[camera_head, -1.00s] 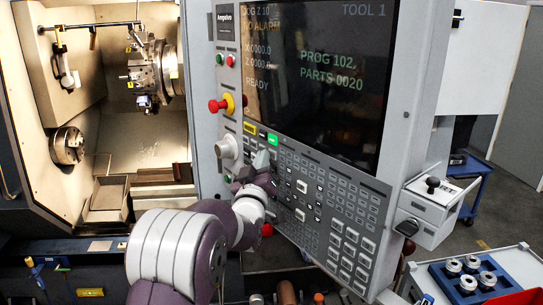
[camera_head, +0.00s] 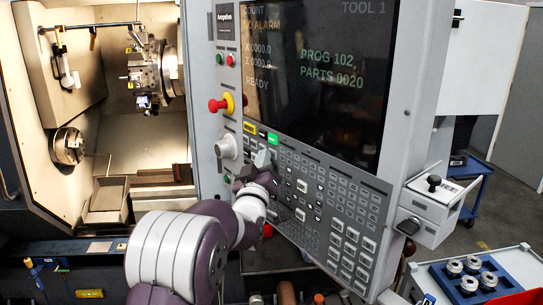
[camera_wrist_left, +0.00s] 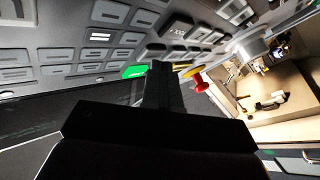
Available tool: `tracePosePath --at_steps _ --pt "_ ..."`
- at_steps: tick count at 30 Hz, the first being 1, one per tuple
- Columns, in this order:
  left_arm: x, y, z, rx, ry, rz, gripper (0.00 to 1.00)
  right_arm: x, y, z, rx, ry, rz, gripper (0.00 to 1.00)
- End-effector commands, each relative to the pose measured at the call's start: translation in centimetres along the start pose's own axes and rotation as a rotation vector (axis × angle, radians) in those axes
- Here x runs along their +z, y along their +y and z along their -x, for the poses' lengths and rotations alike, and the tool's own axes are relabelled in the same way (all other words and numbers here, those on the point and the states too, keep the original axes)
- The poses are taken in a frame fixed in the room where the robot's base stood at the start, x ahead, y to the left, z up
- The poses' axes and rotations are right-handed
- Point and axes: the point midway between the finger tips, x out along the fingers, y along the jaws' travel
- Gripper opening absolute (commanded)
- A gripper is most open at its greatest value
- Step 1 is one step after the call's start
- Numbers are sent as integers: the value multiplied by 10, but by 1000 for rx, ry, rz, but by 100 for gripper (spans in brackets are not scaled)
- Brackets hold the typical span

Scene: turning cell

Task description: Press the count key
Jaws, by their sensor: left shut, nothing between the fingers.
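The control panel (camera_head: 356,195) of the lathe carries many keys. Its screen (camera_head: 320,70) reads COUNT at the top left, with NO ALARM, READY, PROG 102 and PARTS 0020. My left gripper (camera_head: 263,158) is shut and empty, with its tips close to the keys just below a green-lit key (camera_head: 272,139). In the left wrist view the shut fingers (camera_wrist_left: 162,72) lie beside the green key (camera_wrist_left: 135,71) and hide part of the key field. I cannot read which key is the count key, nor tell whether the tips touch one. My right gripper is not in view.
A red emergency stop knob (camera_head: 216,105) and a grey rotary knob (camera_head: 226,146) stand out from the panel's left edge. The open lathe chamber with its turret (camera_head: 148,75) lies to the left. A blue tray (camera_head: 445,281) with metal parts stands at the lower right.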

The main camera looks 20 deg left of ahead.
Motion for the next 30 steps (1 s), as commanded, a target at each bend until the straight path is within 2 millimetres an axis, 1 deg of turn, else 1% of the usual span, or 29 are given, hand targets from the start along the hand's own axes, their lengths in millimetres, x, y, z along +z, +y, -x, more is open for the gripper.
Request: tracePosePath --at_steps 1,5,14,17,24,30 --pt "0 -2 2 0 2 0 0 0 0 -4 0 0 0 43" --pt "-3 -6 8 0 0 0 0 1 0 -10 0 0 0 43" --pt "-6 -6 9 0 0 0 0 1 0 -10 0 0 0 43" --pt "-7 -9 11 -1 1 0 0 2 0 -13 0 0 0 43" --pt "-17 -21 28 0 2 -2 0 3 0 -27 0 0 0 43" --pt "-28 -31 41 -1 2 0 0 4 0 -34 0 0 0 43"
